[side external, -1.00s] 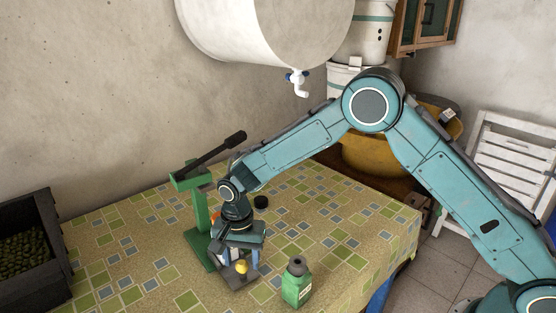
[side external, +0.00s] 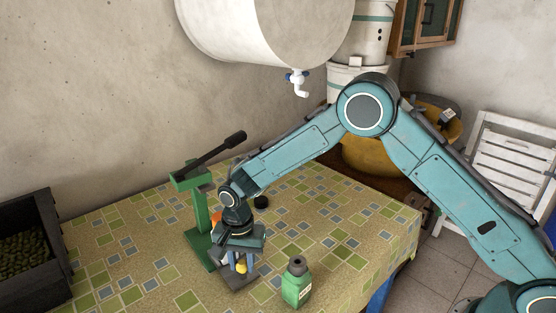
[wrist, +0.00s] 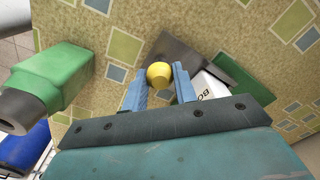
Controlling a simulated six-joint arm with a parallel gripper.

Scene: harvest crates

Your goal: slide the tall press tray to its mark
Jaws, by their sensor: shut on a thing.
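The press tray shows as a flat dark grey plate (side external: 238,283) with a yellow knob (side external: 242,268), in front of the green lever press (side external: 199,215). In the wrist view the grey plate (wrist: 185,53) lies beyond the knob (wrist: 159,75). My gripper (side external: 239,266) points down over the plate, and its blue fingers are shut on the yellow knob, one on each side. In the wrist view my gripper (wrist: 157,82) hides the near part of the plate. I cannot make out the mark.
A green bottle (side external: 297,284) with a dark cap stands close to the right of the plate. A white lettered item (wrist: 212,86) lies beside the right finger. A dark crate (side external: 30,250) of green fruit stands at left. The table (side external: 345,225) is clear toward the right.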

